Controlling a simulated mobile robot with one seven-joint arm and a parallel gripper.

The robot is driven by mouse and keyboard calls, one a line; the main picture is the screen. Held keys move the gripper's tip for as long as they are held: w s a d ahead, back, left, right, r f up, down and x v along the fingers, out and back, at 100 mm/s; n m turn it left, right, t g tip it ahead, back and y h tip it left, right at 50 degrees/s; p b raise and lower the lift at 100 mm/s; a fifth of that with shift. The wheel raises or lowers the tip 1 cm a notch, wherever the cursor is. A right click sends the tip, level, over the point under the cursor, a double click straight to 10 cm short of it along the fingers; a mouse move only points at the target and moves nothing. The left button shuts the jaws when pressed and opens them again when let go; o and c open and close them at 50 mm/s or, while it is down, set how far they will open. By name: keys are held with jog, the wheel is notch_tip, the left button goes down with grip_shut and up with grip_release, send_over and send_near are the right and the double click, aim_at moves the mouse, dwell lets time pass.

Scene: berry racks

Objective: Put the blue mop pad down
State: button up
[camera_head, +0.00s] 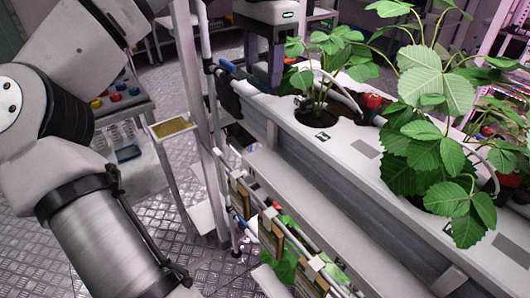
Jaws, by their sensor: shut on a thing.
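My gripper is not in view. My arm comes in from the left and runs down out of the bottom edge of the picture. No blue mop pad can be made out for certain. A small flat dark-blue item (128,153) lies low by the cart at the left, too small to identify.
A white planter rack (330,150) with leafy strawberry plants (440,120) runs diagonally across the right. A metal post (186,70) and a small stand with a yellowish top (173,127) stand mid-left. A cart (122,105) holds coloured knobs. Bare metal-plate floor (165,200) shows between.

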notch_tip(320, 180, down, 19)
jog(key=shift+s+r+b, duration=0.1)
jog(key=shift+r+b, duration=0.1)
jog(key=shift+b, duration=0.65)
jog(key=shift+f, duration=0.1)
jog(key=o, duration=1.2)
notch_tip(320, 180, up, 12)
jog(key=shift+d+p, duration=0.15)
jog(key=shift+p, duration=0.25)
